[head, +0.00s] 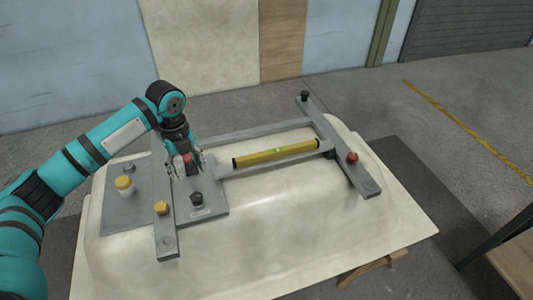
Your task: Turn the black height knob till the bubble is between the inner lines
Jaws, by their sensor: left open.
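A yellow spirit level (290,150) lies on the grey crossbar over the pale shell; its green vial shows near the middle, but the bubble and lines are too small to read. One black knob (197,199) stands on the grey plate at the front left. Another black knob (304,96) stands at the far end of the right bar. I cannot tell which is the height knob. My left gripper (187,171) points down, open, above the left plate, behind the nearer black knob. A red knob (188,159) shows between its fingers; contact cannot be told. My right gripper is out of view.
Yellow knobs (161,208) stand on the left bar and the left plate. Another red knob (352,157) is on the right bar (335,137). The shell (290,215) rests on a pale board (385,235). The shell's front is clear.

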